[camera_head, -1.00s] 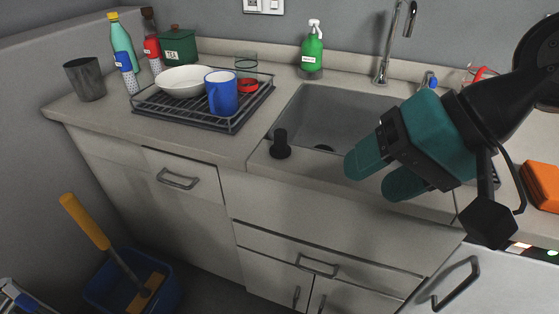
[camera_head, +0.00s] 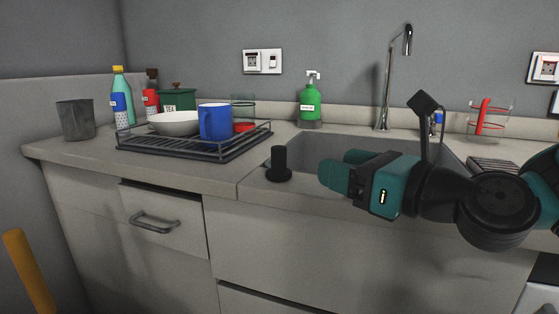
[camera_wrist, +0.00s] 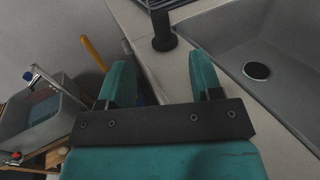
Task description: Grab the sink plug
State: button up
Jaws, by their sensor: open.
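The sink plug (camera_head: 279,165) is black, with an upright cylindrical handle on a wider round base. It stands on the counter's front edge at the left front corner of the sink (camera_head: 330,146). It also shows in the wrist view (camera_wrist: 163,33), beyond the fingertips and a little right of centre. My gripper (camera_head: 340,170) has teal fingers and is to the right of the plug, pointing left towards it. In the wrist view the fingers (camera_wrist: 160,70) are spread apart with nothing between them, and a gap separates them from the plug.
A dish rack (camera_head: 195,149) with a white bowl and blue mug (camera_head: 216,122) stands left of the plug. A green soap bottle (camera_head: 310,103) and the faucet (camera_head: 388,75) stand behind the sink. The sink drain (camera_wrist: 256,71) is open. The counter around the plug is clear.

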aim_at(273, 148)
jog(key=p+x, duration=0.2)
jog(key=p, duration=0.1)
jog(key=p+x, duration=0.1)
jog(key=shift+w+a+r+p, duration=0.1)
jog(key=shift+a+r+p, duration=0.1)
jog(key=shift+r+p, duration=0.1)
jog(key=x, duration=0.2)
jog(key=p+x, duration=0.1)
jog(key=x, duration=0.1)
jog(key=p+x, duration=0.1)
jog(key=x, duration=0.1)
jog(key=shift+f, duration=0.35)
jog(key=p+x, duration=0.2)
jog(key=x, duration=0.3)
jog(key=shift+w+a, duration=0.3)
jog(key=c, duration=1)
